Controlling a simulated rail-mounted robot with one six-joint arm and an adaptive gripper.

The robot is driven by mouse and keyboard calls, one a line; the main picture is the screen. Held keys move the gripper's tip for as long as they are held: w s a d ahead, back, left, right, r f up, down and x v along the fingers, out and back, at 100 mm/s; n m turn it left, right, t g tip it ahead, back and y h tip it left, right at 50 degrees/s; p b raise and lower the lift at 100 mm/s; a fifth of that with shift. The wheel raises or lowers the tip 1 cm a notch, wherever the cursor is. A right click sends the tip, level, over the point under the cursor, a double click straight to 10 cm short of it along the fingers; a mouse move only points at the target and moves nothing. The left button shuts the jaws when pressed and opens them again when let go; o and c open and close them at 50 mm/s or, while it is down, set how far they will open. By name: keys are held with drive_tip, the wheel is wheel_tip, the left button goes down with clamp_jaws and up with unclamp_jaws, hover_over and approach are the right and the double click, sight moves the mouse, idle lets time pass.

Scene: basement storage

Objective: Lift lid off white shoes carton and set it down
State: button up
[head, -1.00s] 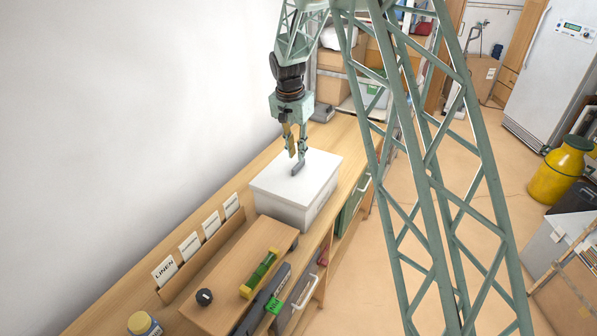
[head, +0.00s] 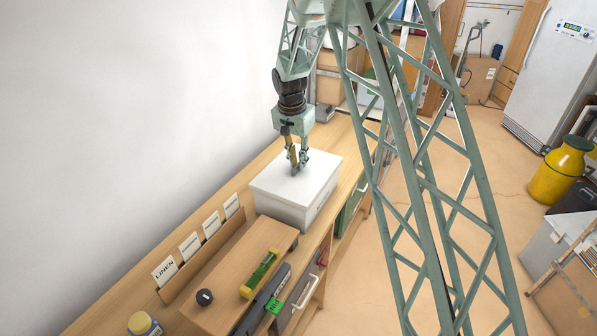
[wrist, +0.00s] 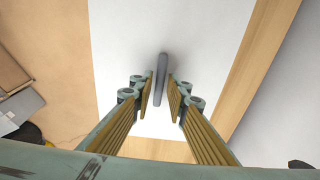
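The white carton (head: 318,205) stands on the wooden counter with its flat white lid (head: 270,184) on top. Small print shows on its right side, too small to read. The lid has a grey bar handle (wrist: 161,66), which the fingers mostly hide in the head view. My gripper (head: 296,170) is over the middle of the lid, pointing down. In the wrist view my fingers (wrist: 160,98) are apart, one on each side of the handle's near part, with narrow gaps. The lid lies level on the carton.
A wooden box (head: 225,285) with a yellow-green level (head: 260,274) and a black knob stands in front of the carton. A label rack (head: 205,245) runs along the wall side. The counter (head: 345,140) behind the carton has some free room.

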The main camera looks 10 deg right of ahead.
drive_tip(key=shift+w+f, duration=0.1)
drive_tip(key=shift+f, duration=0.5)
clamp_jaws()
drive_tip(key=shift+r, duration=0.15)
drive_tip(key=shift+r, duration=1.7)
drive_tip(key=shift+s, duration=0.75)
drive_tip(key=s, duration=0.5)
drive_tip(key=s+r+b, duration=0.1)
drive_tip(key=s, duration=0.8)
drive_tip(key=shift+s+a+r, duration=0.15)
drive_tip(key=shift+s+a, duration=0.15)
drive_tip(key=shift+a, duration=0.05)
drive_tip(key=shift+r, duration=0.2)
